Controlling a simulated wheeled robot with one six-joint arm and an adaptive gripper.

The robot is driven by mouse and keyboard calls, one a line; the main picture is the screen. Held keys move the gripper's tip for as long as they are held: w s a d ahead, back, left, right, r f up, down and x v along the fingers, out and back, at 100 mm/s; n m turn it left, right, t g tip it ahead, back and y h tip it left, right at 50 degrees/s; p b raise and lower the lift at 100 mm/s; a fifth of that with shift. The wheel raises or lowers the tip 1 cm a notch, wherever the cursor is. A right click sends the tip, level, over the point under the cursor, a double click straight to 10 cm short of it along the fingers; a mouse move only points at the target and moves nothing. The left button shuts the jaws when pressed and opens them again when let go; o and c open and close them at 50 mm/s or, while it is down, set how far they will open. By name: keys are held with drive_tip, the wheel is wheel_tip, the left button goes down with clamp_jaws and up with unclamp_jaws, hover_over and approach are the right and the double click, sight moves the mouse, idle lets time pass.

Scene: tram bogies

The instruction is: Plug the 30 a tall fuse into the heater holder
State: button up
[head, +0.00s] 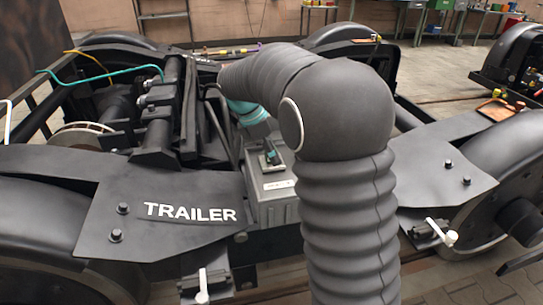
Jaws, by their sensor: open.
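My arm, in a dark ribbed sleeve, reaches up from the lower middle and bends over to the left in the head view. It hides much of the middle of the bogie. My gripper cannot be made out; the arm's far end is hidden behind the sleeve and the frame parts. A grey box (277,209) with a white label stands in the bogie just left of my arm. A small dark and teal part (270,157) sits on its top. I cannot make out the 30 A tall fuse or the heater holder.
A dark plate marked TRAILER (190,213) lies at the left front, a matching plate (445,172) at the right. White-tipped levers (440,232) stick out in front. A teal cable (100,76) runs at the left. Workbenches (470,14) stand at the back.

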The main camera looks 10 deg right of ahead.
clamp_jaws()
drive_tip(key=shift+r, duration=0.1)
wheel_tip(320, 180, up, 4)
drive_tip(key=shift+r+p, duration=0.15)
drive_tip(key=shift+p, duration=0.2)
drive_tip(key=s+d+r, duration=0.6)
drive_tip(key=d, duration=0.4)
drive_tip(key=shift+r, duration=0.25)
drive_tip(key=shift+n, duration=0.4)
drive_tip(key=w+a+f+p, duration=0.1)
drive_tip(key=w+a, duration=0.1)
drive_tip(key=a, duration=0.1)
drive_tip(key=w+a+f, duration=0.2)
drive_tip(key=a, duration=0.2)
drive_tip(key=w+a+f+p, duration=0.1)
drive_tip(key=w+a, duration=0.1)
drive_tip(key=a, duration=0.1)
drive_tip(key=shift+a+f+p, duration=0.15)
drive_tip(key=shift+f+p, duration=0.05)
drive_tip(key=shift+p, duration=0.1)
drive_tip(key=shift+r+m, duration=0.1)
drive_tip(key=shift+m, duration=0.3)
